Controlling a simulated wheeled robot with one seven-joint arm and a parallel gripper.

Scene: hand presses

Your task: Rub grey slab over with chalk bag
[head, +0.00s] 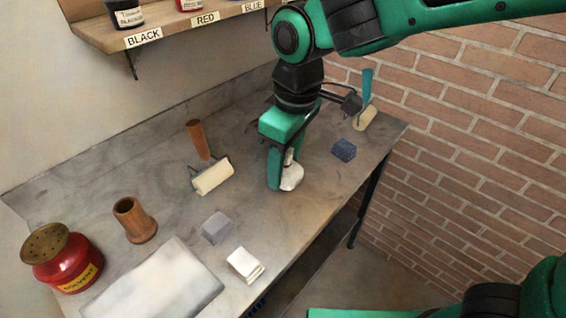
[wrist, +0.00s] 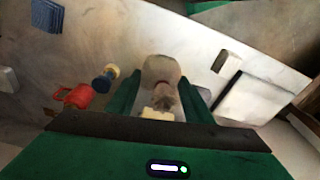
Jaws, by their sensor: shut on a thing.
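The chalk bag (head: 291,178) is a small white pouch held in my gripper (head: 283,165) over the right half of the bench. I cannot tell whether it touches the bench top. In the wrist view my gripper (wrist: 162,98) has its two green fingers on either side of the bag (wrist: 160,70), whose tied neck shows a reddish band. The grey slab (head: 155,285) is a wide, flat, pale grey block lying at the front left of the bench in the head view, apart from my gripper. Its near edge is cut off by the frame.
A small grey block (head: 217,227) and a white block (head: 245,265) lie right of the slab. A wooden pot (head: 134,220), a red solvent can (head: 68,262) and a cream roller (head: 212,178) stand nearby.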

